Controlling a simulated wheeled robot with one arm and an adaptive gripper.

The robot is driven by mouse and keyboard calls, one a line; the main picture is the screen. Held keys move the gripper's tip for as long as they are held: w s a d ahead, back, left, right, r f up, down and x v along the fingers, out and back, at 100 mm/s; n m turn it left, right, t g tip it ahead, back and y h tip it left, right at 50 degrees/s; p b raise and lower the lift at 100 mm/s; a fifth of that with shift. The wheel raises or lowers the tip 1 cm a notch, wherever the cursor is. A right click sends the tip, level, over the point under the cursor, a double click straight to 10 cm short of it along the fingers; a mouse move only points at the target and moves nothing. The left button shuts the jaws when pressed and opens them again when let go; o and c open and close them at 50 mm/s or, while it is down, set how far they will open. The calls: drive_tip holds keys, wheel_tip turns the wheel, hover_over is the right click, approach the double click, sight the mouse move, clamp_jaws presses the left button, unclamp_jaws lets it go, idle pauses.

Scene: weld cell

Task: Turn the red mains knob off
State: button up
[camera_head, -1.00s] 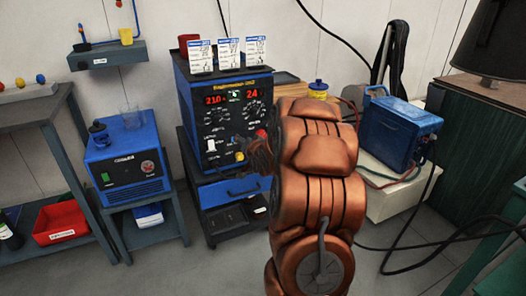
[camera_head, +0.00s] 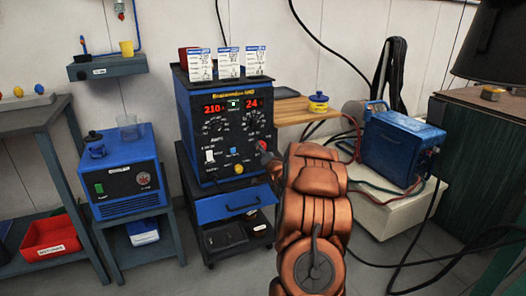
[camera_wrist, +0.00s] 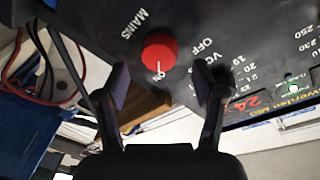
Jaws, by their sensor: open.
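The red mains knob (camera_wrist: 160,53) shows in the wrist view on the dark front panel, with "MAINS", "OFF" and "ON" printed around it. Its white pointer line is at the "ON" mark. My gripper (camera_wrist: 164,85) is open, its two fingers apart below and to either side of the knob in the picture, not closed on it. In the head view the blue welding machine (camera_head: 222,122) stands on a cart, with lit red readouts 210 and 24. The knob's red edge (camera_head: 262,145) shows at the panel's lower right, next to my arm, which hides part of that area.
A blue cooler unit (camera_head: 125,190) stands on a stand at the left. A blue box (camera_head: 400,150) with cables is at the right. Cards (camera_head: 228,62) stand on the machine.

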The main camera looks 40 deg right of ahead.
drive_tip(key=shift+x, duration=1.4)
drive_tip(key=shift+c, duration=0.3)
drive_tip(key=c, duration=1.1)
